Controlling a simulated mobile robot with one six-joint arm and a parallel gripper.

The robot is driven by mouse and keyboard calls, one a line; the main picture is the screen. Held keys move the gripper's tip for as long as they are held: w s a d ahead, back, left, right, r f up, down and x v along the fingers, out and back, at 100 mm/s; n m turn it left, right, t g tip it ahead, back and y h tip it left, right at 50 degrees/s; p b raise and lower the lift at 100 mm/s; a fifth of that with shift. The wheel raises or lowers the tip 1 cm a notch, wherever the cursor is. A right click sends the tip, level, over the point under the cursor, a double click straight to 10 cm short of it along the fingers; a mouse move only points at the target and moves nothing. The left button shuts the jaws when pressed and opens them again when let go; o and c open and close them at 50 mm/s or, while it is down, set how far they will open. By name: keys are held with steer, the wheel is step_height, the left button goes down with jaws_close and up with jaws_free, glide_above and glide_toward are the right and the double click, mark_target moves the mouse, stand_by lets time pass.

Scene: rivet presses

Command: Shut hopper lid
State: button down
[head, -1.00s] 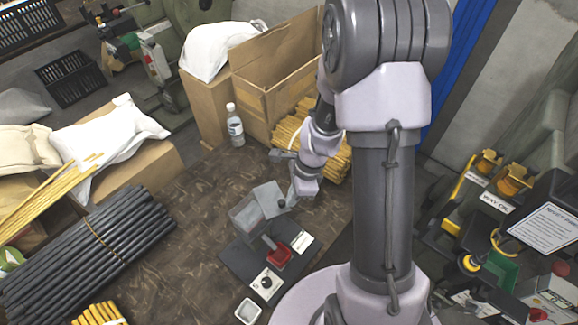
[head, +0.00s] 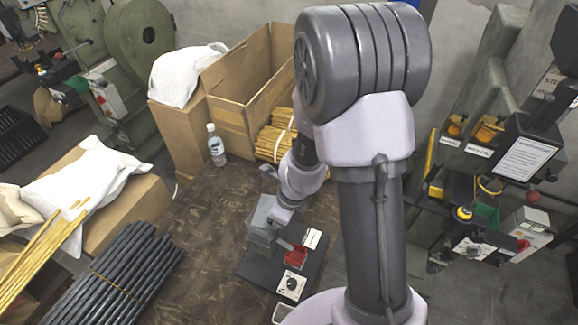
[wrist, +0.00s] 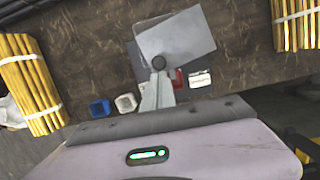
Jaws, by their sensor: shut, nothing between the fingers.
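The hopper (head: 260,236) is a grey see-through box on a dark base plate at the table's front. Its lid (wrist: 180,36) is a flat grey plate with a dark round knob (wrist: 159,62). In the wrist view the lid lies over the hopper, turned at an angle to it, and a strip of the hopper (wrist: 133,56) shows at its left. Whether it is fully seated I cannot tell. My gripper (wrist: 156,82) is shut with nothing in it, its tip right by the knob. In the head view my gripper (head: 280,214) is at the hopper's right side and partly hides it.
A red part (head: 296,256) and a white dial plate (head: 291,284) sit on the base in front of the hopper. A bottle (head: 216,146), an open carton (head: 240,85) and yellow rod bundles stand behind. Black rods (head: 112,275) lie left. Bare table lies between.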

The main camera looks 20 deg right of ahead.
steer(key=shift+w+a, duration=0.15)
steer(key=shift+a, duration=1)
steer(key=shift+a, duration=0.1)
